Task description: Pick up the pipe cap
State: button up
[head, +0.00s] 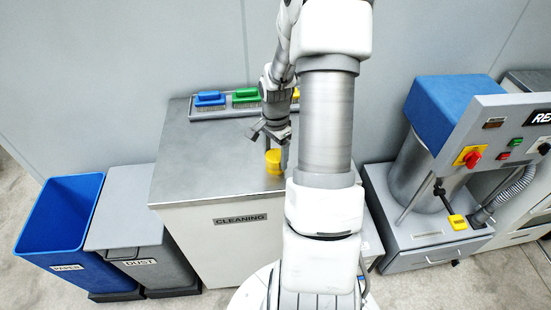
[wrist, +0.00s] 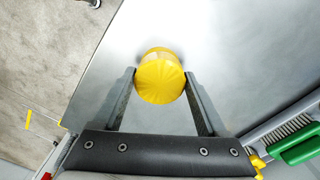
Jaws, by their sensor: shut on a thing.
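The yellow pipe cap (head: 274,165) is at the front part of the steel top of the cleaning cabinet, below my gripper (head: 275,147). In the wrist view, the round yellow cap (wrist: 160,78) sits between the tips of my two grey fingers (wrist: 160,74), one on each side. My gripper is shut on the cap. I cannot tell whether the cap touches the steel top or is slightly above it. My arm hides part of the cabinet to the right of the cap.
A tray (head: 222,115) with blue, green and yellow brushes lies along the cabinet's back edge. The steel top (head: 190,165) left of the cap is bare. A grey dust bin (head: 130,205) and blue paper bin (head: 62,215) stand left. A machine (head: 435,150) stands right.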

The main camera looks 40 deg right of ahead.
aim_at(277, 154)
jog(key=c, duration=0.4)
jog(key=shift+r, duration=0.5)
jog(key=r, duration=0.3)
jog(key=shift+d+r, duration=0.3)
jog(key=d+r, duration=0.2)
jog(key=d, duration=0.1)
jog(key=s+d+r, duration=0.1)
jog(key=d+r, duration=0.1)
jog(key=d, duration=0.2)
jog(key=s+d+r, duration=0.1)
jog(key=d+r, duration=0.1)
jog(key=d, duration=0.2)
jog(key=shift+r+b, duration=0.2)
jog(key=shift+b, duration=0.1)
